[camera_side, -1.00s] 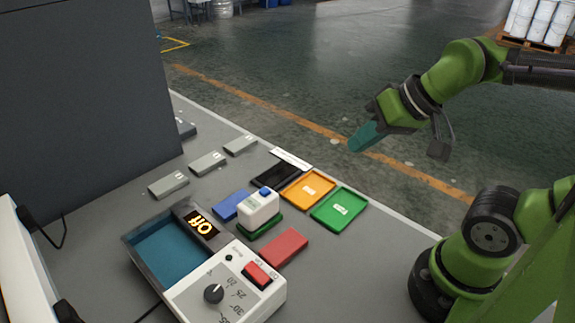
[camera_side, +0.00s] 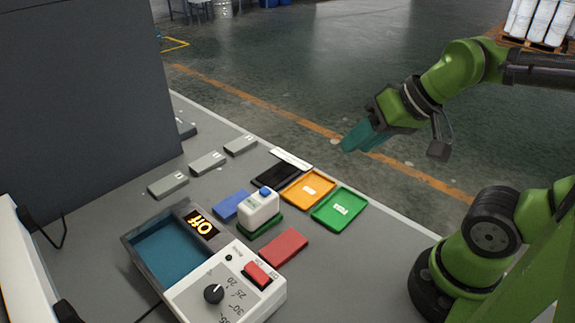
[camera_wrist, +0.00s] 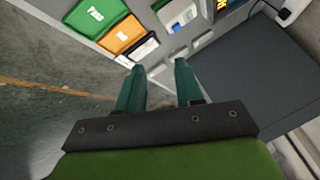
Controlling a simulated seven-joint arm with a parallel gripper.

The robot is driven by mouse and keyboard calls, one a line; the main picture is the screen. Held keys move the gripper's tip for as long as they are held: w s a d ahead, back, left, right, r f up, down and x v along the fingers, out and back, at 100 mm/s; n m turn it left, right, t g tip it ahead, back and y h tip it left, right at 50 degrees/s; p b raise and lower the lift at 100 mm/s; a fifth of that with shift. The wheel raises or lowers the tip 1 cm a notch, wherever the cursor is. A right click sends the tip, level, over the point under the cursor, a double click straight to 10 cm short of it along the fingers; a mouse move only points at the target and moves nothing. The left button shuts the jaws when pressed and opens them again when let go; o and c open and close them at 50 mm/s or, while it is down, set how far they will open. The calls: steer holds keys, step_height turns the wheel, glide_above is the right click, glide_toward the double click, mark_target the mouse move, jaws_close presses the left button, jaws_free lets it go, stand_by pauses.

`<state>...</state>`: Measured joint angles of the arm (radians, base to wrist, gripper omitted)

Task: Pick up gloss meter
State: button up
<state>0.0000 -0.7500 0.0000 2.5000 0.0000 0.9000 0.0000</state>
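A small white box-shaped device with a blue top (camera_side: 259,208), which looks like the gloss meter, stands upright on a dark green block on the grey bench. It is partly seen at the top edge of the wrist view (camera_wrist: 181,12). My gripper (camera_side: 357,143) hangs in the air to the right of and above the device, well apart from it. In the wrist view, the two teal fingers of my gripper (camera_wrist: 158,75) are spread with nothing between them.
Blue (camera_side: 229,205) and red (camera_side: 284,247) blocks lie close beside the device. Black (camera_side: 276,174), orange (camera_side: 308,190) and green (camera_side: 339,209) trays lie toward the bench edge. A bath with a control panel (camera_side: 229,282) stands in front. Grey blocks (camera_side: 207,163) lie behind left.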

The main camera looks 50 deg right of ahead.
steer(key=o, duration=0.7)
steer(key=n+g+h, duration=0.2)
steer(key=n+g, duration=0.5)
steer(key=n, duration=1.5)
glide_above(258, 199)
step_height(258, 199, down, 5)
step_height(258, 199, down, 17)
steer(key=shift+r, duration=0.15)
